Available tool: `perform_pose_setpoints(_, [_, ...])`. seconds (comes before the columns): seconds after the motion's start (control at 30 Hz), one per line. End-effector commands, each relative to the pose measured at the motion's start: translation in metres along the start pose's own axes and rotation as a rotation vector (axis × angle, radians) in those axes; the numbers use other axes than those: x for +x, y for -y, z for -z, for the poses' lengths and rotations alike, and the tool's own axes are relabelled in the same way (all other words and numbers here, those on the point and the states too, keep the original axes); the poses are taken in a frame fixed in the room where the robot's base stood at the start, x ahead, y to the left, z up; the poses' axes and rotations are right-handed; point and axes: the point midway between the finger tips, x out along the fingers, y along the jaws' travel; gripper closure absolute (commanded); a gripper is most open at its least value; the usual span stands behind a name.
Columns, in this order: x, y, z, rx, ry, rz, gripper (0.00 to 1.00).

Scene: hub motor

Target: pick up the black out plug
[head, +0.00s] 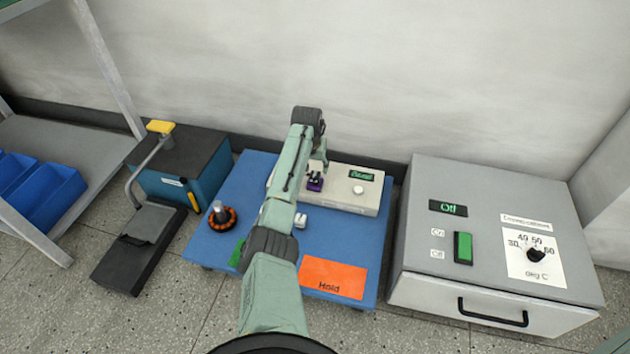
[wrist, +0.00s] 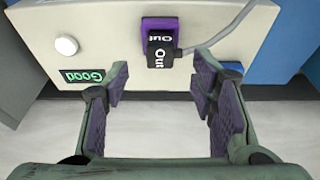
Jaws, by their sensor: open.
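The black out plug (wrist: 160,52) carries white "Out" lettering. In the wrist view it sits at the purple "Out" socket (wrist: 158,24) on the cream tester box (wrist: 110,45), with a grey cable leading off to the right. In the head view the plug (head: 315,176) is small, beside the purple socket and partly crowded by my arm. My gripper (wrist: 160,85) is open and empty. Its two fingers stand left and right of the plug's line, with the plug just beyond the fingertips. In the head view the fingers are hard to make out.
The tester box has a white button (wrist: 66,46) and a green "Good" display (wrist: 84,75). The blue table (head: 225,245) also holds a motor part with an orange ring (head: 222,216) and an orange "Hold" mat (head: 333,278). A grey oven (head: 480,185) stands right, a press (head: 150,222) left.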

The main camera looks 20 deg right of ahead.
Motion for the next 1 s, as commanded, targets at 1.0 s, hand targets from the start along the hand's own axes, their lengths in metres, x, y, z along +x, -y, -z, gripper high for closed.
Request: perform_pose_setpoints(1.0, [0.064, 0.000, 0.002, -0.001, -0.003, 0.000, 0.61])
